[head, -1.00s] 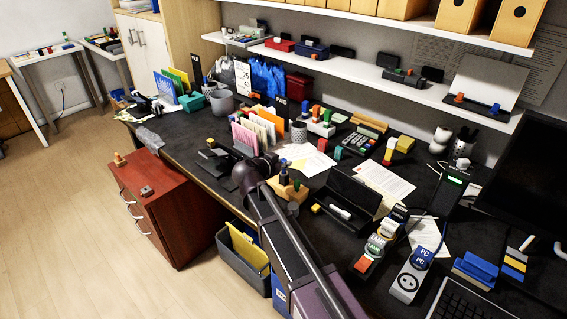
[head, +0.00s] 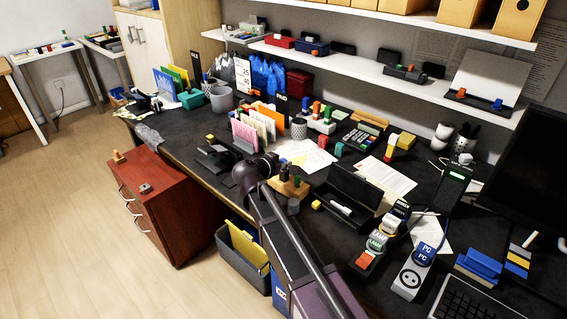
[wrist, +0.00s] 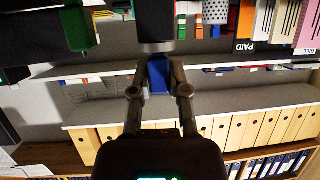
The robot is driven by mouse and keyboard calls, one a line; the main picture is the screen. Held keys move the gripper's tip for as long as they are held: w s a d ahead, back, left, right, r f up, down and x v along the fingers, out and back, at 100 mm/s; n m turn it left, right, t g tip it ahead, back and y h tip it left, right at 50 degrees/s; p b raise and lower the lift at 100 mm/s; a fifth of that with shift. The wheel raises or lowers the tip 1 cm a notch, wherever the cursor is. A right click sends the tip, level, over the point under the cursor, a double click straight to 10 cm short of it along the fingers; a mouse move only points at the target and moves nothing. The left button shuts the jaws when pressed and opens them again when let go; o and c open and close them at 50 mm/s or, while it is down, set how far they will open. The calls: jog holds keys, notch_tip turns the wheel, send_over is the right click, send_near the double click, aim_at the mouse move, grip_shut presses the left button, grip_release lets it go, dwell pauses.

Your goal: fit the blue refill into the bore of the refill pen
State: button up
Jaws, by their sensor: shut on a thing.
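In the wrist view my gripper (wrist: 158,78) is shut on the blue refill (wrist: 158,76), which shows as a short blue piece between the fingertips. In the head view my arm's dark wrist hides the fingers and the refill. A tan block (head: 288,188) with a green-topped piece (head: 297,180) stands beside my wrist.
An open black case (head: 345,205) lies right of the tan block. Letter holders with coloured cards (head: 255,130) stand behind my wrist. Papers (head: 385,178) lie on the desk.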

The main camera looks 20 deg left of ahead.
jog(key=shift+f+b, duration=0.35)
jog(key=shift+f, duration=0.1)
jog(key=o, duration=0.8)
jog(key=shift+r, duration=0.2)
